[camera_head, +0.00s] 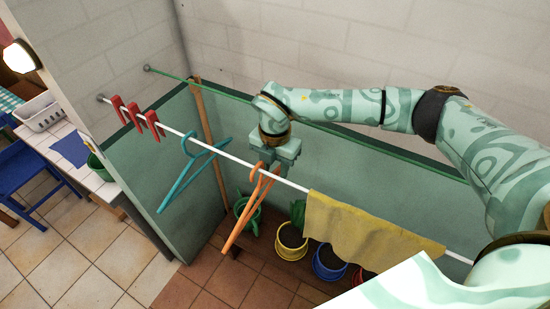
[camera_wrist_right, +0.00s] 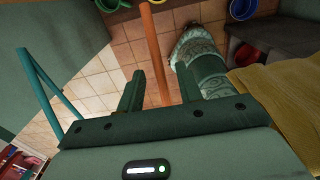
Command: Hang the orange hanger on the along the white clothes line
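The orange hanger (camera_head: 240,225) hangs down at the white clothes line (camera_head: 232,157), between the blue hanger and the yellow cloth. Its top meets the line beside my right gripper (camera_head: 287,160); I cannot tell whether the hook is fully over the line. In the right wrist view, the fingers of my right gripper (camera_wrist_right: 158,88) are apart. The orange hanger's bar (camera_wrist_right: 153,45) shows between them with gaps on both sides. My left gripper is not in view.
A blue hanger (camera_head: 176,180) and red pegs (camera_head: 135,117) are on the line to the left. A yellow cloth (camera_head: 360,235) drapes over it to the right. A green line (camera_head: 230,95) runs behind. Potted plants (camera_head: 291,240) stand below on the tiled floor.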

